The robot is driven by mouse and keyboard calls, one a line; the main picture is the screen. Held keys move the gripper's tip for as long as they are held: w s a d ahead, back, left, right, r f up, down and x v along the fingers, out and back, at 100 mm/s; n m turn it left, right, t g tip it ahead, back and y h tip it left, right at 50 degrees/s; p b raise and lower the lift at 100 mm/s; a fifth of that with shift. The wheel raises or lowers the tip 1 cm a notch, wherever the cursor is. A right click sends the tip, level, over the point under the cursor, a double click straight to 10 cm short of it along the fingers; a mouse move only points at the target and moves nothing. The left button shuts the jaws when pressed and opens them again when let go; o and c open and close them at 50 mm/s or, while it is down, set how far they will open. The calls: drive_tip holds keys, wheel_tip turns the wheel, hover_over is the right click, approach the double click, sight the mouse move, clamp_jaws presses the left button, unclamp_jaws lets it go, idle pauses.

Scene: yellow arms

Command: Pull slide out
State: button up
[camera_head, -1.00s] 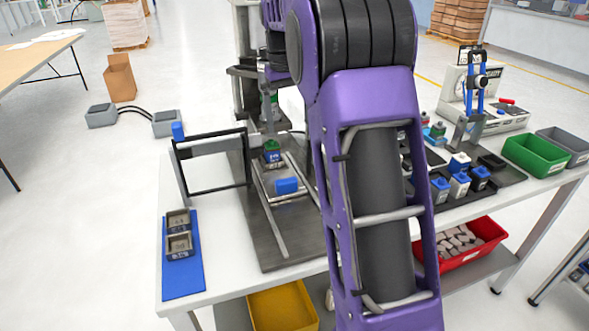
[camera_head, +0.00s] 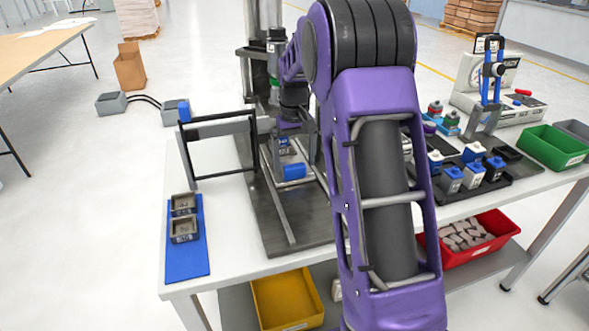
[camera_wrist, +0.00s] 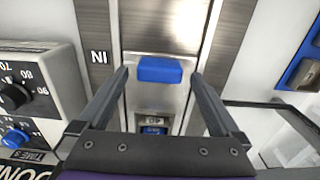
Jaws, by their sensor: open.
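The slide (camera_wrist: 170,96) is a pale metal plate running between the rails of a press fixture, with a blue block handle (camera_wrist: 160,70) at its outer end. The handle also shows in the head view (camera_head: 294,171). A small block with a blue part (camera_wrist: 154,124) sits on the slide behind the handle. My gripper (camera_wrist: 160,76) is open, with one finger on each side of the handle and visible gaps to both; whether the fingertips are level with it I cannot tell. In the head view my arm hides part of the fixture's right side.
A black-framed clear guard (camera_head: 222,145) stands open left of the fixture. A blue mat (camera_head: 187,260) with two small grey boxes lies at the left table edge. A control box with a dial (camera_wrist: 30,90) is close on the wrist view's left. Black trays of blocks (camera_head: 470,178) stand right.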

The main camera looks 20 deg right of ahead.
drive_tip(key=shift+f, duration=1.25)
clamp_jaws()
